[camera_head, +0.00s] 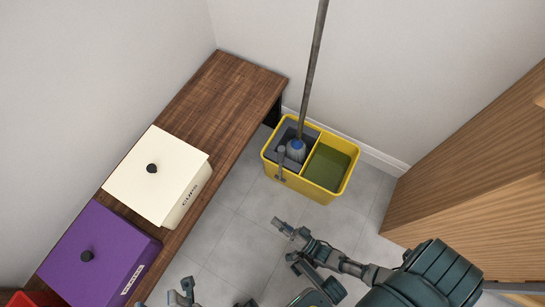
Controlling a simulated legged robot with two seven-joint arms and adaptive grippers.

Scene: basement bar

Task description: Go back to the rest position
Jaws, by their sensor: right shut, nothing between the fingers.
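My right arm comes in from the lower right, dark teal and grey. Its gripper (284,228) is over the grey tiled floor, in front of the yellow mop bucket, and is shut and empty. Part of my left gripper (183,293) shows at the bottom edge, left of centre, below the wooden bench. It is cut off by the frame, so its jaws cannot be made out.
A wooden bench (237,82) along the left wall bears a cream box (150,185) marked "CUPS" and a purple box (95,250). A yellow bucket (322,193) with a mop (312,70) stands in the corner. A wooden cabinet (470,170) is at right. Floor tiles between are clear.

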